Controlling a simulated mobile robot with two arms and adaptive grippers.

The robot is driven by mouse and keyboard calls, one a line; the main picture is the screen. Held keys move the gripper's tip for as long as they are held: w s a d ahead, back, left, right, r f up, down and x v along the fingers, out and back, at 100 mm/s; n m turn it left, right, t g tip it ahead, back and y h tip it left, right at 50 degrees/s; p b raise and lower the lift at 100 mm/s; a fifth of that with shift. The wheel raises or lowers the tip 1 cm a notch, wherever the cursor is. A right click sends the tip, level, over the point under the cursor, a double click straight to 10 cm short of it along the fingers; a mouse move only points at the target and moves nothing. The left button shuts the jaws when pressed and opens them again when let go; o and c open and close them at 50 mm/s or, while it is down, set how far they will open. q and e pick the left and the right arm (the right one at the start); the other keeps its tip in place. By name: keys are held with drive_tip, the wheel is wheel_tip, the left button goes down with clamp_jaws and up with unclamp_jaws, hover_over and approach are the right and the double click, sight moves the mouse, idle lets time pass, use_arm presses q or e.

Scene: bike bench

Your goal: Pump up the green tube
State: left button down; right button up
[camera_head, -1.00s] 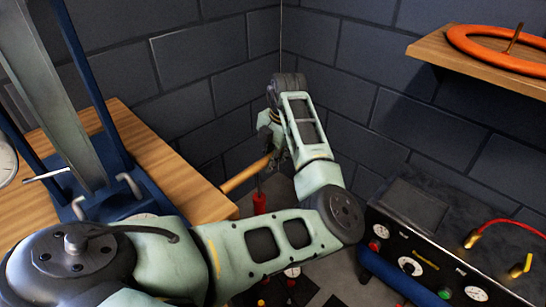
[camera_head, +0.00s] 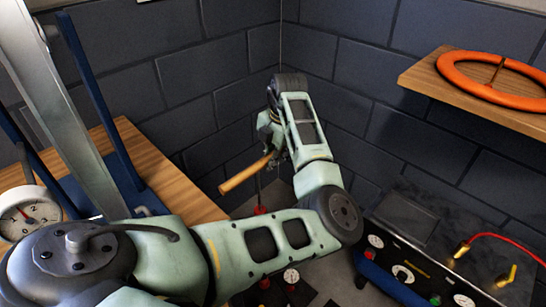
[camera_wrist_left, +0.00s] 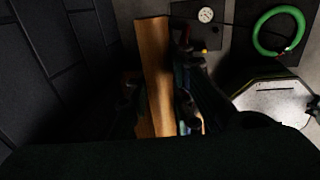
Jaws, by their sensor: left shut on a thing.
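My left gripper (camera_head: 275,156) is shut on the wooden handle (camera_head: 243,176) of the pump, in front of the wall corner. The handle sticks out to the left of the fingers. A thin rod runs down from it to a red piece (camera_head: 261,210); my arm hides what lies below. In the left wrist view the handle (camera_wrist_left: 154,75) runs between the dark fingers. The green tube (camera_wrist_left: 280,32) lies as a ring on a dark mat at the upper right of that view. A round gauge (camera_wrist_left: 206,15) is left of it. My right gripper is out of view.
A wooden bench (camera_head: 185,190) with a blue stand and a white dial (camera_head: 27,213) is at the left. A shelf (camera_head: 425,72) with an orange ring (camera_head: 495,80) is at the upper right. A black control box (camera_head: 405,270) with a red hose stands at the lower right.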

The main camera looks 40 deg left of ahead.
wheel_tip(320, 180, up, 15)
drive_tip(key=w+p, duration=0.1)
drive_tip(key=p, duration=1.3)
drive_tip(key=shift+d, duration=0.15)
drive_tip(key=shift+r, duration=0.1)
